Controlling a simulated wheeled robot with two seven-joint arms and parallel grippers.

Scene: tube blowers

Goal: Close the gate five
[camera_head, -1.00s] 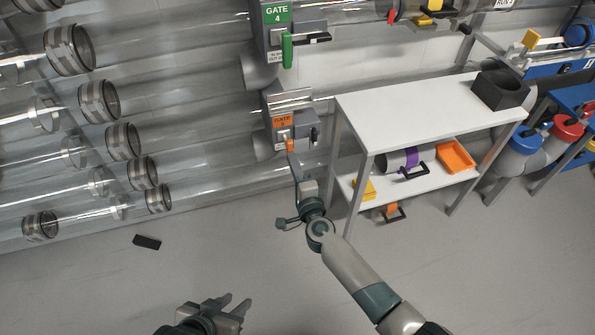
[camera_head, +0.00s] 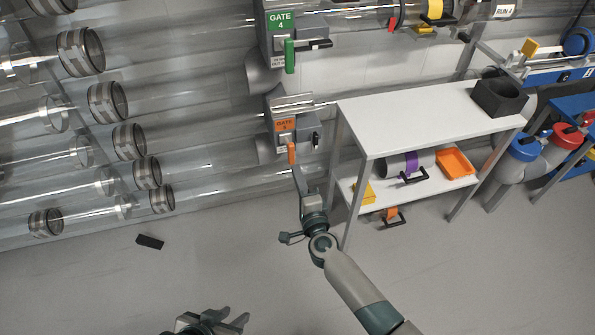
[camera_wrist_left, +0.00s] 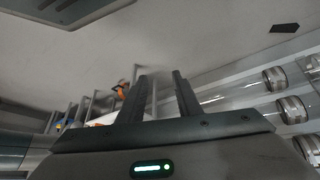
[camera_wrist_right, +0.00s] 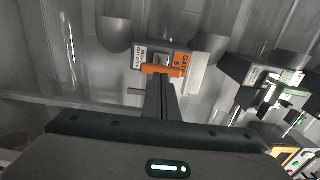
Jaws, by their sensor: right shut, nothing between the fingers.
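Gate five has an orange label plate (camera_head: 285,125) and an orange handle (camera_head: 292,153) that hangs downward on its grey housing. The handle (camera_wrist_right: 162,70) also shows in the right wrist view, just beyond my fingertips. My right gripper (camera_head: 297,168) is shut and empty, with its tips right at the handle's lower end. I cannot tell whether they touch it. My left gripper (camera_head: 236,317) is low in the head view, away from the gate. Its fingers (camera_wrist_left: 161,80) are apart with nothing between them.
Gate four with its green handle (camera_head: 290,56) is above gate five. A white shelf table (camera_head: 410,115) stands close to the right of my right gripper. Clear tubes with grey collars (camera_head: 130,140) fill the left. A black block (camera_head: 150,242) lies on open floor.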

